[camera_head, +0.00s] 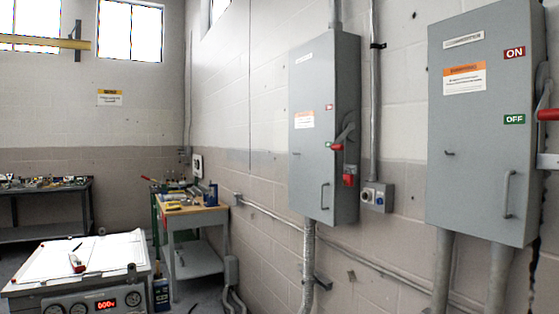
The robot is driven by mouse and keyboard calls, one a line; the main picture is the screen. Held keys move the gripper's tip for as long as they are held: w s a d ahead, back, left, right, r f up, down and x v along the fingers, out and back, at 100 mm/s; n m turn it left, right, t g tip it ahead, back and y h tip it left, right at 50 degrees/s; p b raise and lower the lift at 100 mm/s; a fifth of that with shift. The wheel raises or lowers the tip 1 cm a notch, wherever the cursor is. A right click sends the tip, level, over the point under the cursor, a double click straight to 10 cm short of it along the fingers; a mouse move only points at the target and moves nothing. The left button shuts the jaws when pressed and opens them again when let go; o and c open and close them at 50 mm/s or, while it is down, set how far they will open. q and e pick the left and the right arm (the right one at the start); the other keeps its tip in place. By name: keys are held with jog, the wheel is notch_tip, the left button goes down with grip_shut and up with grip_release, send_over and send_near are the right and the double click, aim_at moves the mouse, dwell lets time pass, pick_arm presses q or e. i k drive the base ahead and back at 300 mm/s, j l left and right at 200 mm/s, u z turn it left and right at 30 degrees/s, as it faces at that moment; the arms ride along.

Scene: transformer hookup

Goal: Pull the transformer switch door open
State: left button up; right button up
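Two grey switch boxes hang on the right wall, and their nameplates are too small to read surely. The nearer box (476,160) has a shut front door with a vertical pull handle (508,195) low on its right side. Its lever with a red grip (548,114) is on its right side, cut by the picture edge. The farther box (312,160) also has its door shut, with a pull handle (325,196) at lower right and a lever (345,136) on its side. Neither of my grippers is in view.
A small grey control box (377,197) sits between the switch boxes. Conduits run below them along the wall. A cart with gauges and a red display (106,304) stands at lower left. A workbench with tools (190,211) is in the corner, a dark table (45,188) at far left.

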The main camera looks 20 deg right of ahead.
aim_at(313, 65)
jog(key=i+z, duration=0.15)
jog(key=z, duration=0.35)
jog(key=i+z, duration=0.15)
jog(key=z, duration=0.35)
